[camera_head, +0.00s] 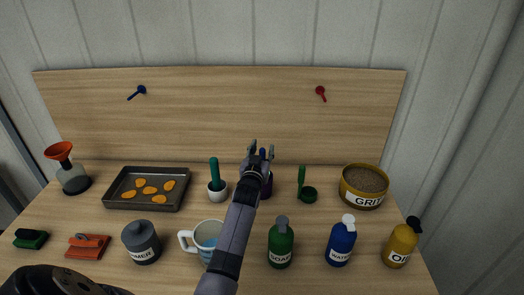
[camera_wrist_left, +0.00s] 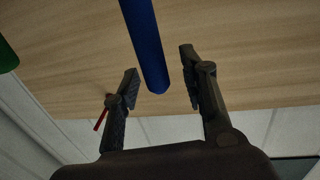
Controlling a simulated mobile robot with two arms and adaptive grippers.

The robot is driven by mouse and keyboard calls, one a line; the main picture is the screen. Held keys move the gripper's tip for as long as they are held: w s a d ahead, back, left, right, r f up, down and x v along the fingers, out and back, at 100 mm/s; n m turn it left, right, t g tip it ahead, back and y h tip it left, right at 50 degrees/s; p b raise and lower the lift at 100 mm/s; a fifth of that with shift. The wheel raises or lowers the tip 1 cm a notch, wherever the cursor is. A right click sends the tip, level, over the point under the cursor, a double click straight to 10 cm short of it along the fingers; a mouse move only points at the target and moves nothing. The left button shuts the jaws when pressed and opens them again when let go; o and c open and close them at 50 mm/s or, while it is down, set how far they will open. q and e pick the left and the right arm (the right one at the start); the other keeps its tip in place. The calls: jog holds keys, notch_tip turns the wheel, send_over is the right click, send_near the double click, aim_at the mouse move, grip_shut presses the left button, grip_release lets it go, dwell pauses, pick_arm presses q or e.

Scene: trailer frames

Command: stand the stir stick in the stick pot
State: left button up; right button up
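The stir stick looks to be the blue rod (camera_wrist_left: 145,45), whose free end lies between the fingers in the left wrist view. In the head view a bit of blue (camera_head: 262,155) shows between the fingertips. My right gripper is not in view.
Mug (camera_head: 207,240) and soap bottle (camera_head: 281,246) flank my forearm. A tray (camera_head: 116,199) and grit bowl (camera_head: 363,199) stand farther out.

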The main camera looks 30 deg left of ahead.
pick_arm(q)
jog(key=shift+s, duration=0.1)
jog(key=v, duration=1.2)
jog(key=shift+d+f, duration=0.1)
dwell(0.8)
